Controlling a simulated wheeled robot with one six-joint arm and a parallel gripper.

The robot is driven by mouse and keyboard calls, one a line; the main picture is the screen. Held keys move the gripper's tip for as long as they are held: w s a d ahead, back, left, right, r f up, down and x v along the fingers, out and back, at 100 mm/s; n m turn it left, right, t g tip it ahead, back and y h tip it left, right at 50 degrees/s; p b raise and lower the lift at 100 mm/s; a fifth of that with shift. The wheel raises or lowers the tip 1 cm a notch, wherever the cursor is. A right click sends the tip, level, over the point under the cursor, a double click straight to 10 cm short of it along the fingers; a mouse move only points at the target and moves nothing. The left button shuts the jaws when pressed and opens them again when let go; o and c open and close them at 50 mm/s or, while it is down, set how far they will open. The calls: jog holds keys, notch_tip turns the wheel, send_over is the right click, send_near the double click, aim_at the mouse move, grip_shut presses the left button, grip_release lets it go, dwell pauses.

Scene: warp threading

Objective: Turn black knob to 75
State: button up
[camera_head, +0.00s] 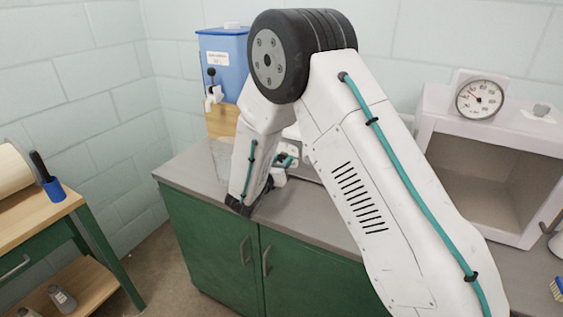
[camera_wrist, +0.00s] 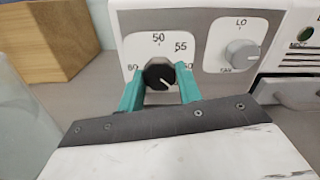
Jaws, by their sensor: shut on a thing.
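The black knob (camera_wrist: 157,74) sits on a white dial plate (camera_wrist: 150,50) in the wrist view. The plate reads 50 at the top and 55 at upper right; the marks at its left and right edges are partly hidden. A small light line on the knob points toward its lower right. My gripper (camera_wrist: 160,84) has its teal fingers on either side of the knob and is shut on it. In the head view my gripper (camera_head: 286,160) is small and partly hidden by my arm, and the knob cannot be made out.
A grey knob (camera_wrist: 243,53) marked LO stands right of the black knob. A wooden block (camera_wrist: 50,38) is at left. A round gauge (camera_head: 480,99) sits on a white open box (camera_head: 490,145).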

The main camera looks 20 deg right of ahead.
jog(key=m, duration=0.4)
jog(key=shift+a+m, duration=0.1)
jog(key=shift+m, duration=0.2)
jog(key=m, duration=0.4)
jog(key=shift+m, duration=0.3)
jog(key=m, duration=0.4)
jog(key=shift+m, duration=2.5)
jog(key=o, duration=1)
jog(key=shift+a, duration=0.1)
jog(key=v, duration=0.7)
jog(key=shift+s+a+r, duration=0.1)
jog(key=shift+s+a, duration=0.15)
